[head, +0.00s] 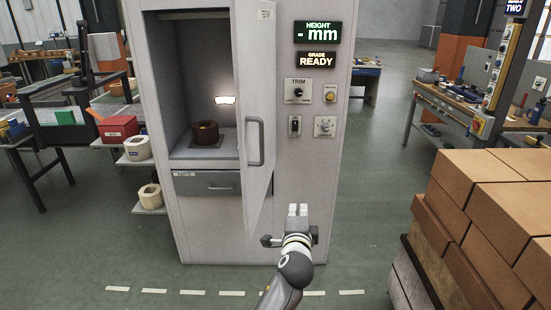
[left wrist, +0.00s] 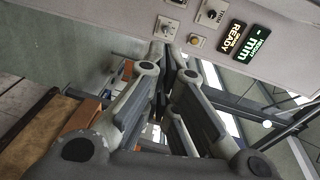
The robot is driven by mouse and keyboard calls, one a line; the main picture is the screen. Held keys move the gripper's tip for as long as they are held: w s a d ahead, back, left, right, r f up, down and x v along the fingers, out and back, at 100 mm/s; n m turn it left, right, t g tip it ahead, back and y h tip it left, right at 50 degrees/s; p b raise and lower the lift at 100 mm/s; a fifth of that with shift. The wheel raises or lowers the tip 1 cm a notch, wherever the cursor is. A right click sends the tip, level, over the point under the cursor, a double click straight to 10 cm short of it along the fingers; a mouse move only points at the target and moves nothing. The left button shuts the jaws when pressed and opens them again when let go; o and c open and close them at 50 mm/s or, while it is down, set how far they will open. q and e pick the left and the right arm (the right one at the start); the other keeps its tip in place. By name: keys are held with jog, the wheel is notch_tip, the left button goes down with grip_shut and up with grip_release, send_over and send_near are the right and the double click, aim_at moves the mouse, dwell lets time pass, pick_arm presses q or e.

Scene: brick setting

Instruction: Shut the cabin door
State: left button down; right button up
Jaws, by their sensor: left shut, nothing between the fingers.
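The cabin door (head: 253,85) is a tall pale grey panel on the front of the grey cabinet (head: 305,170). It stands open, jutting out toward me at the right side of the lit compartment (head: 180,75). A grey bar handle (head: 261,142) is on its visible face. A brown ring-shaped part (head: 206,132) sits inside the compartment. My left gripper (head: 298,210) is shut and empty, in front of the cabinet's lower right, below and right of the handle and apart from it. Its shut fingers fill the middle of the left wrist view (left wrist: 166,85). My right gripper is not in view.
Displays (head: 317,60) and knobs (head: 298,91) are on the panel right of the door. A drawer (head: 207,184) is below the compartment. Stacked cardboard-coloured blocks (head: 490,215) stand at the right. Side shelves (head: 135,160) are at the left. Floor in front is clear.

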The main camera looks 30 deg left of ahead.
pick_arm(q)
notch_tip(320, 180, up, 9)
jog(key=a+y, duration=0.2)
jog(key=a, duration=0.1)
jog(key=w+a+p, duration=0.4)
jog(key=a+p, duration=0.1)
jog(key=a, duration=0.2)
jog(key=shift+w+a+r+n+t, duration=0.15)
jog(key=shift+w+r+n+t, duration=0.05)
jog(key=shift+r+n+t, duration=0.1)
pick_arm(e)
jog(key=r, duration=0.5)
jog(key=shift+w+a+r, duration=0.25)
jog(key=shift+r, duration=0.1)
pick_arm(q)
jog(key=shift+f, duration=0.1)
